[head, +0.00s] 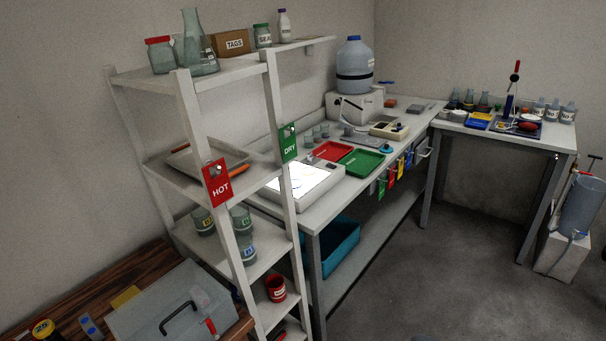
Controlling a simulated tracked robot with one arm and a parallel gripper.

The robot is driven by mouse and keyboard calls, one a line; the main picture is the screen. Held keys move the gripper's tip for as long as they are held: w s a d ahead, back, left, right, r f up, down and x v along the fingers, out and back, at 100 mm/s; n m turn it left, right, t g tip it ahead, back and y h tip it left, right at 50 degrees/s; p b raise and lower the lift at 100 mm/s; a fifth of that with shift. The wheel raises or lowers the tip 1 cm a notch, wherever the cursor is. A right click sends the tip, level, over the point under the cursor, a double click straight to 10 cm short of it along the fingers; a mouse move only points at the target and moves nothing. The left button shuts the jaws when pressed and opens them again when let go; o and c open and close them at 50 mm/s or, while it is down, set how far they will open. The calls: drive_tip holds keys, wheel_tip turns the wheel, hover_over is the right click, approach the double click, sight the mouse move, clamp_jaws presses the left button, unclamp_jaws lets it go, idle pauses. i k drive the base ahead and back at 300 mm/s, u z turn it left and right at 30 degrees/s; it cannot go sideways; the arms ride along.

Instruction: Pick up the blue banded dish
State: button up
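Several glass dishes with coloured marks stand on the third shelf down of the white rack at left. The one in front shows a blue mark, and I take it as the blue banded dish (246,250). It looks upright, and the rack's front post is just to its left. Two other dishes, a left dish (203,224) and a rear dish (240,218), show yellowish marks. My gripper is not in view, so its state and distance from the dish cannot be seen.
The white rack (185,120) has posts and HOT (217,183) and DRY (288,143) signs on its front. A red cup (275,289) sits on a lower shelf. A grey case (168,305) lies in front on a wooden top. Open floor (400,290) lies at right.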

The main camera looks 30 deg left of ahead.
sight(294, 181)
drive_tip(key=u, duration=0.1)
drive_tip(key=i, duration=2.25)
drive_tip(key=u, duration=0.1)
